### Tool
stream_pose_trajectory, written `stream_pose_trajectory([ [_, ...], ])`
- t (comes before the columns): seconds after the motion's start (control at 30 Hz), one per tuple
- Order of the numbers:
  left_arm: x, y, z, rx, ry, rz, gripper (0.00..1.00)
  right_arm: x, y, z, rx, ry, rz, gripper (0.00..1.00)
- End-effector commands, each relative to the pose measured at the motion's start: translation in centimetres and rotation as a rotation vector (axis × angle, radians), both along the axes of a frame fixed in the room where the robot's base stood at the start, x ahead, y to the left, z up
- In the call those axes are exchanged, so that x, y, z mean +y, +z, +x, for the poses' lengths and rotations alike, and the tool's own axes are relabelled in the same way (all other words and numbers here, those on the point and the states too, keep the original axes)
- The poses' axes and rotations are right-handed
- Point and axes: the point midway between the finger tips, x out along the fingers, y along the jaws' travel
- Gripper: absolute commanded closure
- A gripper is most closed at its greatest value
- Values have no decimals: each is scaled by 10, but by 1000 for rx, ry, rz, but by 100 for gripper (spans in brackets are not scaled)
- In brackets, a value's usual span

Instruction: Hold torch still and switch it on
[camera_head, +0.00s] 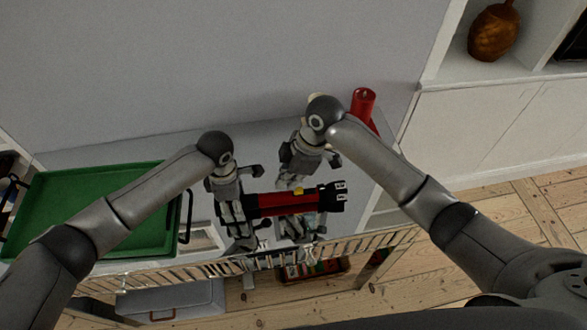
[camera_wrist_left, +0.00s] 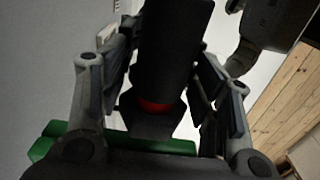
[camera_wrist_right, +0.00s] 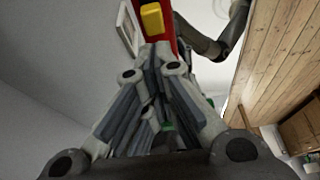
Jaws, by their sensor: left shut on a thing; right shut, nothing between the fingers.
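The torch (camera_head: 280,203) has a red body with black ends and a yellow switch (camera_head: 299,190). It lies level across the middle of the head view, its wider black head at the right. My left gripper (camera_head: 240,212) is shut on the torch's black left end, which fills the middle of the left wrist view (camera_wrist_left: 168,60). My right gripper (camera_head: 292,188) is shut and empty, close to the torch near the switch. In the right wrist view the yellow switch (camera_wrist_right: 152,18) sits just beyond the closed fingertips (camera_wrist_right: 157,52); I cannot tell whether they touch.
A green tray (camera_head: 95,166) stands at the left on the light surface. A red cylinder (camera_head: 363,102) stands behind my right arm. A slatted rack edge (camera_head: 190,272) runs along the front. A brown vase (camera_head: 493,32) sits on a shelf at the upper right.

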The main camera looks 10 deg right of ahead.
Motion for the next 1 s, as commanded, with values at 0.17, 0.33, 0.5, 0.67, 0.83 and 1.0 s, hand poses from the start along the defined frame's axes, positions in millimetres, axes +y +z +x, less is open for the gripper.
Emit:
stream_pose_trajectory([
  [0.17, 1, -1, -1, 2, 1, 3, 74, 7, -19, 0, 2, 1, 0, 100],
  [0.33, 1, -1, -1, 2, 1, 3, 74, 8, -23, 0, 0, 1, -1, 100],
  [0.5, 1, -1, -1, 2, 1, 3, 74, 8, -23, 0, 0, 1, -1, 100],
  [0.67, 1, -1, -1, 2, 1, 3, 74, 4, -24, 0, 0, -1, -2, 100],
  [0.83, 2, -1, -1, 2, 1, 3, 74, -18, -24, 0, 0, -2, -4, 100],
  [1.0, 2, -1, -1, 2, 1, 4, 74, -28, -23, -1, 0, -1, -3, 100],
])
